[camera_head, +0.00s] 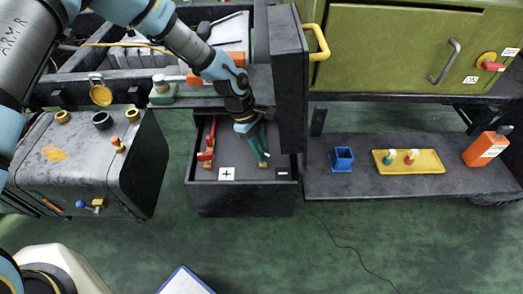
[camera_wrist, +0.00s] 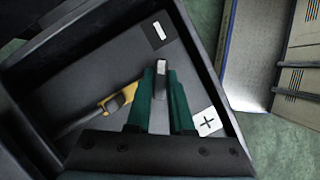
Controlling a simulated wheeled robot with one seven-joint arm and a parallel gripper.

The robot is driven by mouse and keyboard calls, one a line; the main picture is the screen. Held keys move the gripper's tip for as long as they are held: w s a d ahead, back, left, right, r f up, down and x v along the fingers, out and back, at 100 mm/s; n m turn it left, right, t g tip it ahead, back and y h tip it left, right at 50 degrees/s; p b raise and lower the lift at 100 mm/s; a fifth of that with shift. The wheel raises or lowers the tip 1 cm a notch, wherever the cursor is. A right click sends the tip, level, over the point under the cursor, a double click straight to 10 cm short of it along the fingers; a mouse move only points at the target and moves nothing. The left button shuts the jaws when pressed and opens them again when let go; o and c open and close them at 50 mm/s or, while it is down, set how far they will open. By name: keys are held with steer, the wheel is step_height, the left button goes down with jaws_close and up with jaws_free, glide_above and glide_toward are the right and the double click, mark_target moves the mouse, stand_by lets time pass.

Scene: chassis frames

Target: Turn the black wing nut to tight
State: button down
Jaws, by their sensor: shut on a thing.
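My gripper (camera_head: 262,158) reaches down into the open dark drawer (camera_head: 245,200), close to the white minus label. In the wrist view its two green fingers (camera_wrist: 161,85) are shut on a narrow dark piece with a pale grey end, which appears to be the black wing nut (camera_wrist: 161,70). The fingers hide most of it, so its angle and seating cannot be told. A yellow clamp-like piece (camera_wrist: 120,99) with a dark shaft lies just left of the fingers. A red part (camera_head: 208,150) stands at the drawer's left side.
A plus label (camera_head: 227,173) and a minus label (camera_head: 284,173) lie in the drawer. A dark upright panel (camera_head: 288,75) stands close right of my arm. The shelf at right holds a blue cup (camera_head: 342,158), a yellow tray (camera_head: 430,167) and an orange bottle (camera_head: 485,149).

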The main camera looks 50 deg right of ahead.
steer(key=m+y+b, duration=0.1)
steer(key=m, duration=0.1)
steer(key=m+b, duration=0.1)
steer(key=m, duration=0.1)
steer(key=shift+d+f+m+y, duration=0.1)
steer(key=shift+d+m+y, duration=0.1)
steer(key=shift+m+y, duration=0.2)
steer(key=m+t+y+b, duration=0.1)
steer(key=m+b, duration=0.1)
steer(key=m, duration=0.1)
steer(key=shift+m, duration=0.3)
steer(key=m+t+y+b, duration=0.1)
steer(key=m, duration=0.2)
steer(key=shift+s+d+m, duration=0.1)
steer(key=shift+d+m, duration=0.05)
steer(key=shift+m, duration=0.15)
steer(key=shift+m+t+y+b, duration=0.3)
steer(key=shift+m+t+b, duration=0.4)
steer(key=shift+m, duration=1.2)
steer(key=c, duration=0.8)
jaws_free()
